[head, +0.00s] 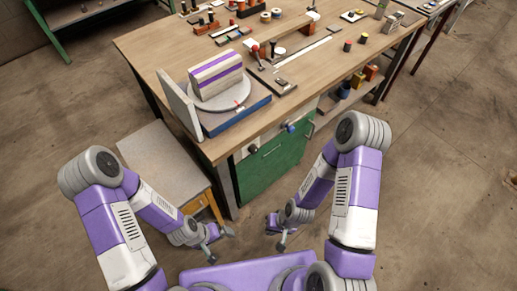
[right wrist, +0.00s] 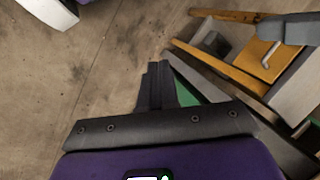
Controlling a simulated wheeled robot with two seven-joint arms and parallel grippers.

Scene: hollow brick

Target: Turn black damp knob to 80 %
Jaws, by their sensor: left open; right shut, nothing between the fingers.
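A black knob (head: 252,148) sits on the pale panel strip above the green cabinet door, under the bench top; its setting is too small to read. A blue knob (head: 290,127) is on the same strip to its right. My left gripper (head: 219,238) is open and empty, low in front of the bench and left of the cabinet. My right gripper (head: 279,236) is shut and empty, below and apart from the knobs; its closed fingers (right wrist: 157,85) also show in the right wrist view, where no knob can be made out.
The wooden bench (head: 150,45) carries a turntable with a striped block (head: 215,75) and several small tools. The green cabinet door (head: 272,165) is below the panel. A grey-topped side table (head: 165,160) with an orange drawer (right wrist: 270,60) stands left. Floor in front is clear.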

